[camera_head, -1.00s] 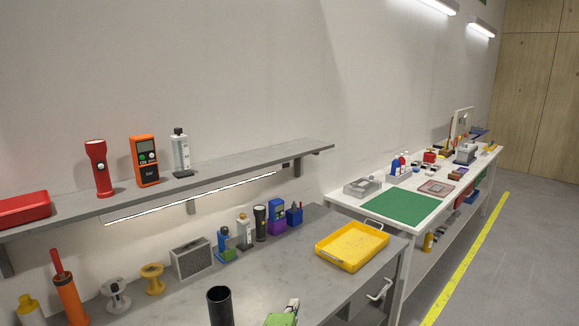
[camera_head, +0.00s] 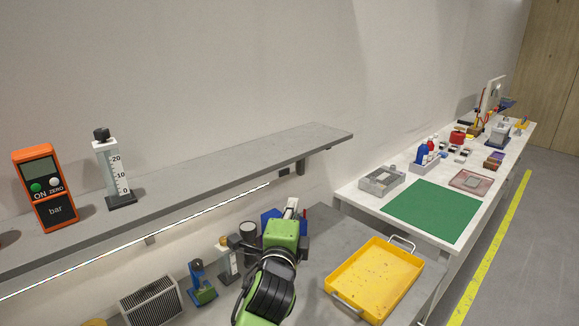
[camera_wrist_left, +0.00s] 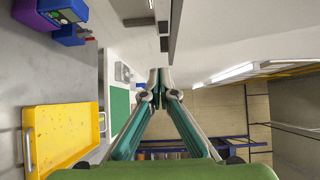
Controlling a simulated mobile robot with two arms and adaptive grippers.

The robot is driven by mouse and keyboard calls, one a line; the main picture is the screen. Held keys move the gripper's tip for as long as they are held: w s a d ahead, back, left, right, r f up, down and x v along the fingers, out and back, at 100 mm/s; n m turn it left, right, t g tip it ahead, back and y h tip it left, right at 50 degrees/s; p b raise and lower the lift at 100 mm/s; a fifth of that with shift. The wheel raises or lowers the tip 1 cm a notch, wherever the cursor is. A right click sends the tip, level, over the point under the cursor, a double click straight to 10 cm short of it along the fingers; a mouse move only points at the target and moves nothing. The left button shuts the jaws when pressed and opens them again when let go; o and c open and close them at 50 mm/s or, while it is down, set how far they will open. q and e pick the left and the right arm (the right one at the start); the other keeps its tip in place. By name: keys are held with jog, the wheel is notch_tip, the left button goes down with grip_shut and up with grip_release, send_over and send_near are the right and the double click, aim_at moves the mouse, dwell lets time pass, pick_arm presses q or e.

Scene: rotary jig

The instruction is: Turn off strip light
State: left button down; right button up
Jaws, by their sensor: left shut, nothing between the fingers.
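The strip light (camera_head: 150,237) is a long thin bright white bar under the grey wall shelf (camera_head: 230,165), and it looks lit. A small dark box (camera_head: 284,172), perhaps its switch, sits under the shelf near the right end, beside a dark bracket. My left gripper (camera_head: 292,205), on its green and black arm, is below and a little in front of that box, apart from it in the picture. In the left wrist view its fingers (camera_wrist_left: 160,74) meet at the tips with nothing between them. My right gripper is out of view.
An orange meter (camera_head: 45,187) and a grey-white gauge (camera_head: 113,174) stand on the shelf. A yellow tray (camera_head: 376,280) lies on the bench at right. A vented grey box (camera_head: 150,300) and small devices stand below the strip, left of my arm.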

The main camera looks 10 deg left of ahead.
pick_arm(q)
jog(key=p, duration=0.3)
send_near(285, 172)
jog(key=w+d, duration=0.4)
jog(key=w, duration=0.1)
jog(key=w+a+p, duration=0.1)
jog(key=w+a, duration=0.1)
jog(key=a, duration=0.1)
jog(key=shift+w+a+f+p, duration=0.15)
jog(key=shift+f+p, duration=0.05)
jog(key=shift+p, duration=0.15)
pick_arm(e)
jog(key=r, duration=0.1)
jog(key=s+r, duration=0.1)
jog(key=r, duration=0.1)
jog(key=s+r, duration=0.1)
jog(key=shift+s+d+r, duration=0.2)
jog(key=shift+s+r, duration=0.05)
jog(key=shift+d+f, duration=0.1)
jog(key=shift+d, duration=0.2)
